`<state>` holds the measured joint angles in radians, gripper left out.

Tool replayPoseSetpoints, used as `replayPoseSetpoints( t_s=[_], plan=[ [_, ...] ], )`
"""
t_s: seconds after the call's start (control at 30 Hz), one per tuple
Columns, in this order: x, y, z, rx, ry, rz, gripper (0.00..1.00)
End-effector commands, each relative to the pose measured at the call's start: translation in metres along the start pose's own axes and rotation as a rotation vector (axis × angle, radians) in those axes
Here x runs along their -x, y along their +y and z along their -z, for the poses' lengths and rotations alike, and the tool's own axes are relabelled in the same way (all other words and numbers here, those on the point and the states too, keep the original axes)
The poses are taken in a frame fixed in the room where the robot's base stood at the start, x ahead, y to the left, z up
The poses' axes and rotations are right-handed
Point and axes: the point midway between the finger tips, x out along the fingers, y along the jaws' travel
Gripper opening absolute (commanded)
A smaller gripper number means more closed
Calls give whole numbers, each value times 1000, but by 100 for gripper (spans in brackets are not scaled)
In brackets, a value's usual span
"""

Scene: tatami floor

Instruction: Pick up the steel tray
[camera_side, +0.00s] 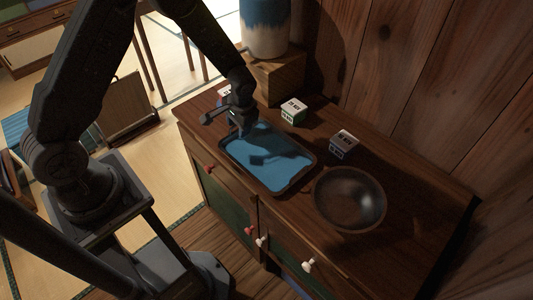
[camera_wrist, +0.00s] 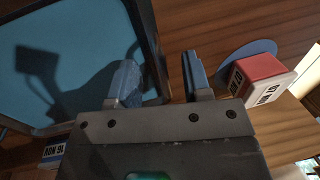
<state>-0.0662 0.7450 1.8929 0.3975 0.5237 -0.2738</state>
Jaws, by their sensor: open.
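The steel tray (camera_side: 283,172) is a shallow rectangular tray with a dark rim and a blue inside, lying flat on top of the wooden cabinet. My gripper (camera_side: 240,130) points down at the tray's far-left end in the side view. In the wrist view the tray (camera_wrist: 75,60) fills the left side. My gripper (camera_wrist: 162,76) is open there, with one finger over the tray's inside and the other outside it. The dark rim runs between the fingers. I cannot tell how far the fingertips are above it.
A dark round bowl (camera_side: 349,200) stands close to the tray's right end. Small labelled blocks stand behind the tray, one green and white (camera_side: 293,111), one dark and white (camera_side: 344,143). A red and white block (camera_wrist: 265,78) is near my outer finger. A vase (camera_side: 265,30) stands on a wooden box.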

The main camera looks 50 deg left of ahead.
Motion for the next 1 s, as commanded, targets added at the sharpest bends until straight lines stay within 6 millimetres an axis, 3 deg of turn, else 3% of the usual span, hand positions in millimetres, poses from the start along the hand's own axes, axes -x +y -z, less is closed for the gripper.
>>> replayPoseSetpoints(
  t_s=[0.27, 0.73, 1.0],
  plan=[
    [-3, 0, 0, 1, 0, 0, 45],
    [-3, 0, 0, 0, 0, 0, 0],
    [-3, 0, 0, 0, 1, 0, 0]
  ],
)
